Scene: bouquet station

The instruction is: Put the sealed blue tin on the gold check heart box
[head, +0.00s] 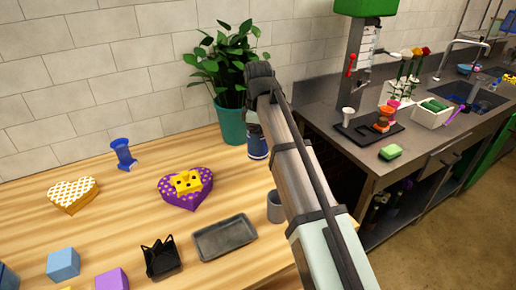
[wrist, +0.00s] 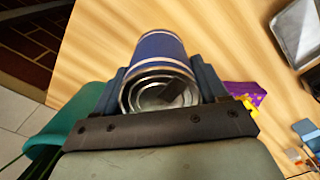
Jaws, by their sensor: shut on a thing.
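The blue tin (wrist: 160,47) with silver rims fills the middle of the wrist view, its ringed metal end facing the camera. My gripper (wrist: 162,82) is shut on it, one dark finger on each side. In the head view the tin (head: 258,148) shows beside the teal plant pot, partly hidden by my arm. I cannot tell whether it touches the table. The gold check heart box (head: 72,194) lies on the left of the wooden table, far to the left of my gripper, with nothing on its lid. It is not in the wrist view.
A purple heart box (head: 183,200) with yellow blocks on top lies between the tin and the gold box. A blue spool-shaped thing (head: 123,154) stands behind. A grey tray (head: 225,238), black holder (head: 160,258) and grey cup (head: 275,207) are nearer. The potted plant (head: 232,125) stands close by.

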